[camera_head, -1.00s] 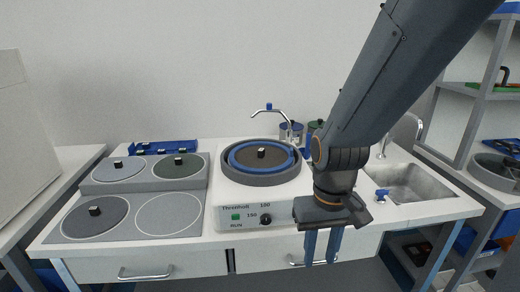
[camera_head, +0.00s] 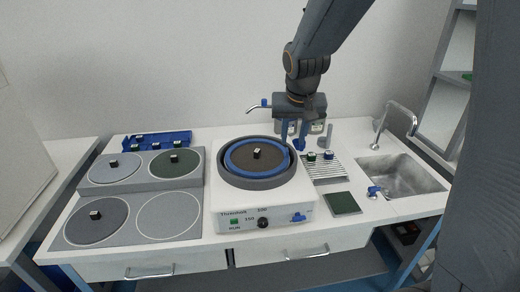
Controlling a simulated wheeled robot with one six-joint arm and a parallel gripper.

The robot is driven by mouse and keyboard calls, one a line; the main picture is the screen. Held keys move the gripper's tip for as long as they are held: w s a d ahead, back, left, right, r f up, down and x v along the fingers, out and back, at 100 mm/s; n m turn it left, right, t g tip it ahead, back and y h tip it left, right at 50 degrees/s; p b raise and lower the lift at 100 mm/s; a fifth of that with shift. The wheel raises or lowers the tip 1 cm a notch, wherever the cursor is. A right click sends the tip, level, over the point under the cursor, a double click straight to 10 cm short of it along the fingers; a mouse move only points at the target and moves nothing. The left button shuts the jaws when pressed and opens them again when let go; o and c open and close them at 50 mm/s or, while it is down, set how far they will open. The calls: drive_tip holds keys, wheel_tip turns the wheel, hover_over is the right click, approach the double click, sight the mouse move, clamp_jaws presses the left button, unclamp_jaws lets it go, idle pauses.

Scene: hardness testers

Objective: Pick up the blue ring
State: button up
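The blue ring (camera_head: 230,160) lies flat around the dark disc (camera_head: 268,163) of the grinding machine, inside its round grey rim. A small dark block with a light top (camera_head: 256,153) sits on the disc, inside the ring. My gripper (camera_head: 293,134) points down near the far right part of the ring. Its two fingers are apart, with nothing seen between them. I cannot tell whether a finger touches the ring.
A tap (camera_head: 264,104) stands behind the machine. Small blocks rest on a ribbed rack (camera_head: 326,170) to the right, before the sink (camera_head: 398,174). Flat discs (camera_head: 168,216) lie left, with a blue tray (camera_head: 150,141) behind them.

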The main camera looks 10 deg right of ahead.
sight(287, 150)
drive_tip(key=shift+w+a+r+p+x, duration=0.1)
drive_tip(key=shift+w+p+x, duration=0.2)
drive_tip(key=shift+x, duration=0.95)
drive_tip(key=shift+w+a+r+p+x, duration=0.15)
drive_tip(key=shift+p+x, duration=0.25)
drive_tip(key=shift+x, duration=0.9)
drive_tip(key=shift+w+a+p+x, duration=0.15)
drive_tip(key=shift+p+x, duration=0.2)
drive_tip(key=shift+x, duration=0.9)
clamp_jaws()
